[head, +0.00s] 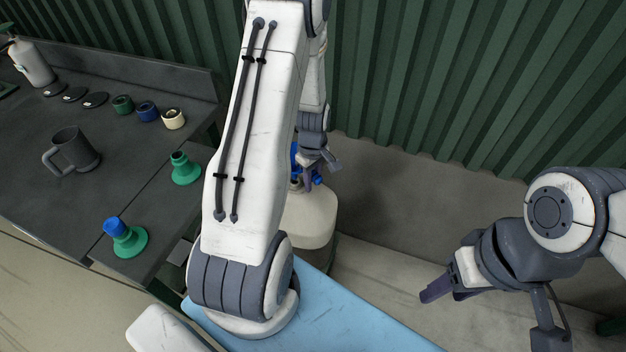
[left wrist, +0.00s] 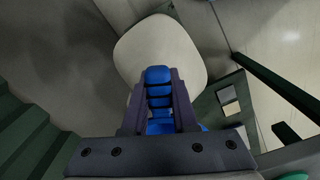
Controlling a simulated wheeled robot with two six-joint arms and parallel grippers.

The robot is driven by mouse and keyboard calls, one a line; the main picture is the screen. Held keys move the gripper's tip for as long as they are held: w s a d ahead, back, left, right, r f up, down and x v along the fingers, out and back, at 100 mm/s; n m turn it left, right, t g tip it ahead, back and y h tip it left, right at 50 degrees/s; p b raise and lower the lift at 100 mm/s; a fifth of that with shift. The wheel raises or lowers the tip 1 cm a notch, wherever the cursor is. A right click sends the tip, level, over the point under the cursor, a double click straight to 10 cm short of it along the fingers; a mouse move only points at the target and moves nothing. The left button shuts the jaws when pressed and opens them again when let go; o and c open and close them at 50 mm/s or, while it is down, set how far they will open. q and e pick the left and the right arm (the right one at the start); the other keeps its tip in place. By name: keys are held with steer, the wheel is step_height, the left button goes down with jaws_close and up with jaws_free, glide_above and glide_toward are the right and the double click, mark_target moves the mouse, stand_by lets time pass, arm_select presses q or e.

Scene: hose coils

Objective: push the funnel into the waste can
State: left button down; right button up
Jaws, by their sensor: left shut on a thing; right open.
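The waste can (head: 308,217) is a cream, rounded container on the floor behind my left arm, which hides much of it in the head view. Its pale top also shows in the left wrist view (left wrist: 135,55). My left gripper (head: 312,175) is at the can's top, shut on a blue ribbed thing (left wrist: 158,88) that appears to be the funnel. Blue parts of it also show in the head view (head: 295,155). Its lower end is hidden, so I cannot tell how far it sits in the can. My right gripper (head: 437,290) is open, empty and well to the right.
A dark bench (head: 35,205) at left holds a grey mug (head: 72,150), a green flanged piece (head: 186,170), another with a blue top (head: 124,238), and several small caps. A green corrugated wall (head: 450,80) stands behind. Floor between can and right gripper is clear.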

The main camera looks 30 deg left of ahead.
arm_select(q)
steer(key=shift+f+b, duration=0.9)
steer(key=shift+f, duration=0.5)
steer(key=c, duration=0.6)
jaws_free()
steer(key=shift+r, duration=0.3)
steer(key=shift+r+p, duration=1.9)
steer(key=shift+p, duration=0.05)
steer(key=shift+r, duration=0.15)
step_height(320, 180, up, 10)
steer(key=shift+r, duration=0.2)
